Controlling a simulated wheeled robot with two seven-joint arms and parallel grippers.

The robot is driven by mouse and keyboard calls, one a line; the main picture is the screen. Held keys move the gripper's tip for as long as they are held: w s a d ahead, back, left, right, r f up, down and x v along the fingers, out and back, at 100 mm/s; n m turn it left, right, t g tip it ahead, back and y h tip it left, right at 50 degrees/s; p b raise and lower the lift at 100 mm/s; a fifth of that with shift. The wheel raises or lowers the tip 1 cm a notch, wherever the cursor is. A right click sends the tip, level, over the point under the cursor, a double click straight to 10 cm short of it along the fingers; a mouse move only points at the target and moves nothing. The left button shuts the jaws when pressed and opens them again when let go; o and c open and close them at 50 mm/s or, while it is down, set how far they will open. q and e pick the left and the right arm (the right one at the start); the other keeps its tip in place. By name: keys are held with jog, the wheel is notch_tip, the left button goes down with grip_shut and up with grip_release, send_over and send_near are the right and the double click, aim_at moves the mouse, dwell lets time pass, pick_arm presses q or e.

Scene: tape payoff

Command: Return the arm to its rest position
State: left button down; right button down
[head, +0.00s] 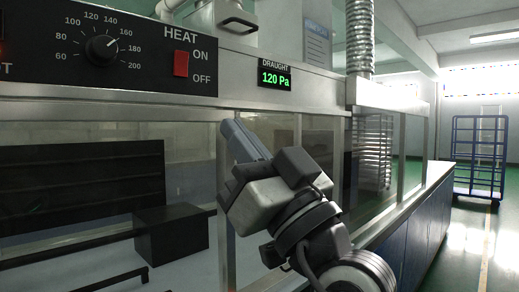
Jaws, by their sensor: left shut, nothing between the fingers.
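My left gripper (243,141) is in the middle of the head view, in front of the glass front of a metal cabinet. Its grey fingers are together and hold nothing. They point up and to the left, below the draught display. My left arm (305,222) reaches down to the bottom edge of the picture, with the wrist bent. I cannot tell whether the fingers touch the glass. My right gripper is not in view.
The cabinet's black panel carries a dial (102,48) and a red heat switch (181,63). The draught display (275,76) reads 120 Pa. A black box (171,236) sits behind the front frame. A blue trolley (480,156) stands far right on open floor.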

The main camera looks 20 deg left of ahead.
pick_arm(q)
jog(key=shift+w+f, duration=0.1)
jog(key=w+d+f+m+t+h+p, duration=0.1)
jog(key=w+f+m+t+h+p, duration=0.1)
jog(key=w+f+m+t+h, duration=0.6)
jog(key=w+d+f+m+t+h+p, duration=0.1)
jog(key=w+f+m+h, duration=0.3)
jog(key=f+m+h, duration=0.95)
jog(key=s+d+f+n+g+h+p, duration=0.1)
jog(key=s+f+g+h, duration=0.15)
jog(key=f, duration=0.75)
jog(key=s+d+f+n+g+h+p, duration=0.15)
jog(key=s+f, duration=0.25)
jog(key=f, duration=0.6)
jog(key=s+f+n+g+h+p, duration=0.1)
jog(key=s+f+n+g+h, duration=0.1)
jog(key=s+f, duration=0.7)
jog(key=s+g, duration=0.1)
jog(key=s, duration=0.3)
jog(key=shift+s+n, duration=0.25)
jog(key=shift+n, duration=0.15)
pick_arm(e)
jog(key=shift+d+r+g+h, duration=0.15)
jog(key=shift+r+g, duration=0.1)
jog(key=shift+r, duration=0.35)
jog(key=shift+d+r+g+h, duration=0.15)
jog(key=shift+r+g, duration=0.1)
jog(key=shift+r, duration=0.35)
pick_arm(q)
jog(key=shift+h, duration=0.25)
